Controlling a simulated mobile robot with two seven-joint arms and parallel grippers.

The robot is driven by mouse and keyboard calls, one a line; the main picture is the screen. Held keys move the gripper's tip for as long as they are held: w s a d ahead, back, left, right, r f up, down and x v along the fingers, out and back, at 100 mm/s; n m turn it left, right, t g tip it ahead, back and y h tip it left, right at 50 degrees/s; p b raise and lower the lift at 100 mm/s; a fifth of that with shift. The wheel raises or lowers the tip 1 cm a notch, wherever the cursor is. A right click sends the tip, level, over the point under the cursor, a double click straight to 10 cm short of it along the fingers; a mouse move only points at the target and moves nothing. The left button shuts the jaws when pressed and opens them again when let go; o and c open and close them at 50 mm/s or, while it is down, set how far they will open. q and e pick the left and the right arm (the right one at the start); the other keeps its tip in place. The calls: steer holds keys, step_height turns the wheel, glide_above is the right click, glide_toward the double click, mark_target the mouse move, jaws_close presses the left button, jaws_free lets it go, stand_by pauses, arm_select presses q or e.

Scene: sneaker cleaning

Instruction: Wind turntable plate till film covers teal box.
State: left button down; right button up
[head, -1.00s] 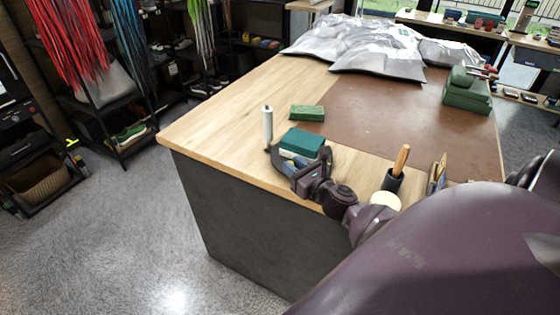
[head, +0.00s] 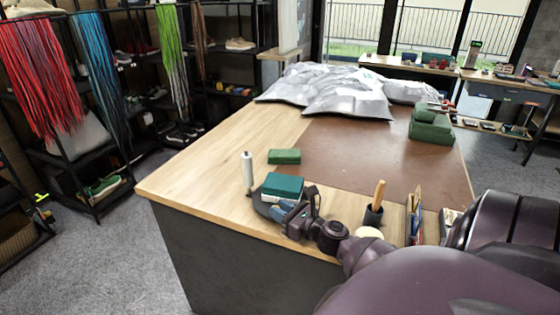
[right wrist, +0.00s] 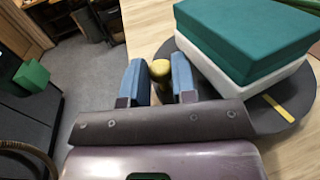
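The teal box (head: 283,187) sits near the table's front-left edge; in the right wrist view the teal box (right wrist: 245,35) rests on a white block (right wrist: 215,65) on the dark round turntable plate (right wrist: 290,118). A yellow strip (right wrist: 275,107) lies on the plate. My right gripper (head: 292,212) is beside the plate, at the near side of the box. A white upright roll (head: 247,170) stands left of the box; I cannot make out film on the box. My left gripper is out of view.
A green block (head: 284,157) lies behind the box. A wooden-handled tool in a dark cup (head: 374,214) stands to the right. Silver bags (head: 340,95) and green cases (head: 431,124) are farther back. The brown mat (head: 370,160) is mostly clear.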

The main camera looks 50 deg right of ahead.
steer(key=o, duration=0.4)
steer(key=s, duration=0.6)
steer(key=s+b, duration=0.1)
steer(key=s, duration=0.3)
steer(key=shift+d+f, duration=0.1)
steer(key=shift+d, duration=0.2)
steer(key=shift+s, duration=0.35)
